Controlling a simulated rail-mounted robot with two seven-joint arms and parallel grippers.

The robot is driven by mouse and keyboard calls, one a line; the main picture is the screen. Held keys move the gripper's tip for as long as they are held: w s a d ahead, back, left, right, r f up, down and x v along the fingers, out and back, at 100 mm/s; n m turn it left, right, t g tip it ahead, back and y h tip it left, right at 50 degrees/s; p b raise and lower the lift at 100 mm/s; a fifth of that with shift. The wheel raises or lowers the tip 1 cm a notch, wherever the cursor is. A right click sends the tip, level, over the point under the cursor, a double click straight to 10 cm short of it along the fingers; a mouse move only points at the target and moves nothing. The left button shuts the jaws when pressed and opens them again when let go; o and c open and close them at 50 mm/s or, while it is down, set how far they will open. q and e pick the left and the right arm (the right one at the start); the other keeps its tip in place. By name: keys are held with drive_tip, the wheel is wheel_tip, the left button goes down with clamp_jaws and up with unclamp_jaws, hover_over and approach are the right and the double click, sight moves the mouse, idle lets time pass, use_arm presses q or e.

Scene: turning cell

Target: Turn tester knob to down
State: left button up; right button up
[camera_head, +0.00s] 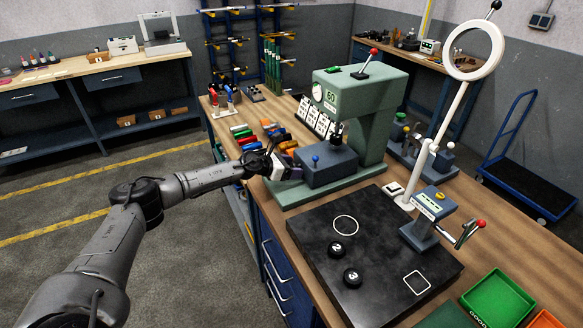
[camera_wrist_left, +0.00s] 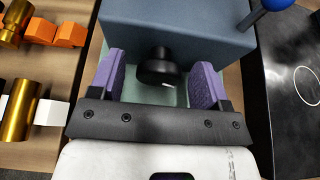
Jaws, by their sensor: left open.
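The green tester (camera_head: 372,108) stands on the wooden bench, with a blue-grey block (camera_head: 328,170) on its base. In the left wrist view a round black knob (camera_wrist_left: 157,67) sticks out of the front of this block (camera_wrist_left: 180,25); a small pale mark shows near its lower edge. My left gripper (camera_head: 290,173) is at the block's left end. Its purple fingers (camera_wrist_left: 160,82) are open, one on each side of the knob, with a gap to it on both sides. The gripper hides the knob in the head view. My right gripper is in neither view.
A blue ball-topped lever (camera_head: 315,160) rises from the block. Coloured parts (camera_head: 268,130) lie left of the tester; orange and gold ones (camera_wrist_left: 22,108) sit close beside my left gripper. A black plate (camera_head: 385,235) with numbered weights lies in front, near a magnifier lamp (camera_head: 440,140).

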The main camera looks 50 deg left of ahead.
use_arm(q)
drive_tip(key=c, duration=0.9)
drive_tip(key=shift+a+f+n+h+b, duration=0.1)
drive_tip(key=shift+n+h+b, duration=0.55)
drive_tip(key=shift+n, duration=0.25)
drive_tip(key=shift+a+n+h+b, duration=0.1)
drive_tip(key=shift+n+h+b, duration=0.35)
drive_tip(key=shift+n+h, duration=0.85)
